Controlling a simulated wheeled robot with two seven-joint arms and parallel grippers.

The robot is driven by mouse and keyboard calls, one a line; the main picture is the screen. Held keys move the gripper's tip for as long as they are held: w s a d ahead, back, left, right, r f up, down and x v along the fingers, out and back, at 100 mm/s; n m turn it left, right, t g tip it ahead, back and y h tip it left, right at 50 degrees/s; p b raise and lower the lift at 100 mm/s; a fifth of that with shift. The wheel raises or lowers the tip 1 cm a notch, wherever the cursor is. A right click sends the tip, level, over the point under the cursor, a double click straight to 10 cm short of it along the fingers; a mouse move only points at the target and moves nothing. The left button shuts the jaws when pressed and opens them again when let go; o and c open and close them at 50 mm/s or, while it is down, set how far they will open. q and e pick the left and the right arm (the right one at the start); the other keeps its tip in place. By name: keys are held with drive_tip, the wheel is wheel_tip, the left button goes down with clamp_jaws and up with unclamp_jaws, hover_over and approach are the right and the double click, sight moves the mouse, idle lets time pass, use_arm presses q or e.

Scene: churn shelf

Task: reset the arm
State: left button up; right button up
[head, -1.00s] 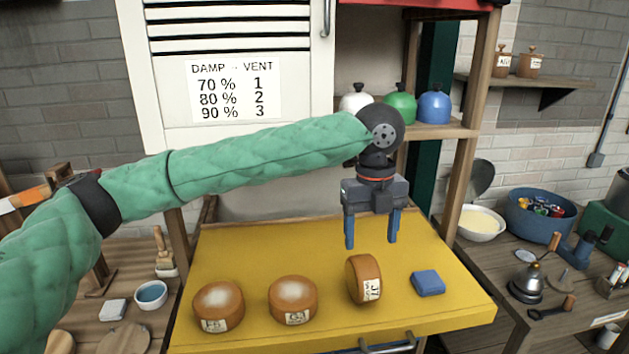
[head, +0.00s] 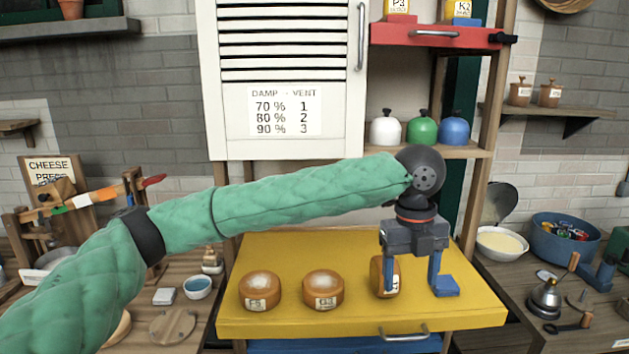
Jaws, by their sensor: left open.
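My left gripper (head: 409,278) is open and empty, pointing down over the right part of the yellow board (head: 270,323). Two more cheese wheels lie flat on the board, one at the left (head: 259,290) and one in the middle (head: 323,289). My left arm, in a green quilted sleeve, reaches across from the left. My right gripper is not in view.
A white louvred door (head: 231,130) with a damp and vent chart stands behind the board. White, green (head: 422,132) and blue domes sit on a shelf at the right.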

use_arm(q)
drive_tip(key=s+d+f+n+h, duration=0.2)
drive_tip(key=s+f+n+h, duration=0.15)
drive_tip(key=f, duration=0.45)
drive_tip(key=s+a+f+n+t+h, duration=0.1)
drive_tip(key=a+f+n+t+h, duration=0.1)
drive_tip(key=a+f+n, duration=0.6)
drive_tip(key=s+a+f+n+t+h, duration=0.2)
drive_tip(key=a+f+n, duration=0.2)
drive_tip(key=f+n, duration=0.45)
drive_tip(key=s+a+f+n+y, duration=0.35)
drive_tip(key=s+a+f, duration=0.25)
drive_tip(key=a, duration=0.4)
drive_tip(key=s+a+f+n+y, duration=0.2)
drive_tip(key=s+a+f+n, duration=0.3)
drive_tip(key=s+a+f, duration=0.3)
drive_tip(key=s+a+f+n+y, duration=0.2)
drive_tip(key=s+a+f+n, duration=0.25)
drive_tip(key=a, duration=0.65)
drive_tip(key=s+d+f+g, duration=0.1)
drive_tip(key=d+f, duration=0.1)
drive_tip(key=f, duration=1.1)
drive_tip(key=s+d+f, duration=0.2)
drive_tip(key=d+f, duration=0.1)
drive_tip(key=f, duration=0.9)
drive_tip(key=shift+d+f+m+g, duration=0.2)
drive_tip(key=shift+f+m+g, duration=0.1)
drive_tip(key=shift+f+g, duration=0.1)
